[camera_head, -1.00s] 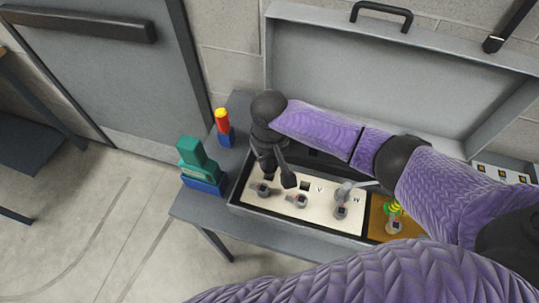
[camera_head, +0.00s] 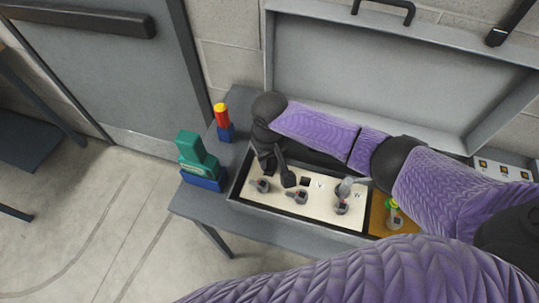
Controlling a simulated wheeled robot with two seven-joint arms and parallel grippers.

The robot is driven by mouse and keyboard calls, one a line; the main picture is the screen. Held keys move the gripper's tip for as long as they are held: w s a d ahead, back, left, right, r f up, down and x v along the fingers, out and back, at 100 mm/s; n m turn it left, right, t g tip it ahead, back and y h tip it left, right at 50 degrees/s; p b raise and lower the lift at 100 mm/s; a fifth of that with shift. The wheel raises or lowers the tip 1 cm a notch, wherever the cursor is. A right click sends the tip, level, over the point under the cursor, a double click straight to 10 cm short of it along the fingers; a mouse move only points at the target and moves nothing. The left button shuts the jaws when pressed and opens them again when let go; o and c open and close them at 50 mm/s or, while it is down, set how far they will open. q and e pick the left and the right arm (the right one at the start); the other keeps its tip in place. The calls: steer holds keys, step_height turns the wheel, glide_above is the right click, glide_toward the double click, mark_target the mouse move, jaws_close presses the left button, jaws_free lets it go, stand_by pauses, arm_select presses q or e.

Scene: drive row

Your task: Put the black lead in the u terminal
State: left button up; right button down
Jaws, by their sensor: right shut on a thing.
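The open terminal box (camera_head: 300,222) has a pale panel with three grey terminals in a row. The left terminal (camera_head: 262,186) carries no label I can see. The middle one (camera_head: 298,197) has a V beside it, and the right one (camera_head: 342,206) has a W and a grey lead (camera_head: 345,187) at it. My right gripper (camera_head: 275,172) points down over the panel's left end, just above the left terminal. It is shut on a dark thing, likely the black lead, which hardly stands out from the black fingers. Whether it touches the terminal I cannot tell. My left gripper is not in view.
The raised grey lid (camera_head: 390,75) stands behind the box. A green-and-yellow lead (camera_head: 392,207) is on the orange-brown panel at right. A teal-and-blue block (camera_head: 199,160) and a red-and-yellow-topped blue piece (camera_head: 223,122) stand on the grey table (camera_head: 195,203) at left.

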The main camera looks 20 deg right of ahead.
steer(key=shift+f, duration=0.3)
steer(key=shift+f+b, duration=0.3)
steer(key=shift+f, duration=0.7)
steer(key=shift+c, duration=2)
jaws_free()
steer(key=shift+o, duration=0.2)
step_height(320, 180, up, 10)
steer(key=p, duration=0.3)
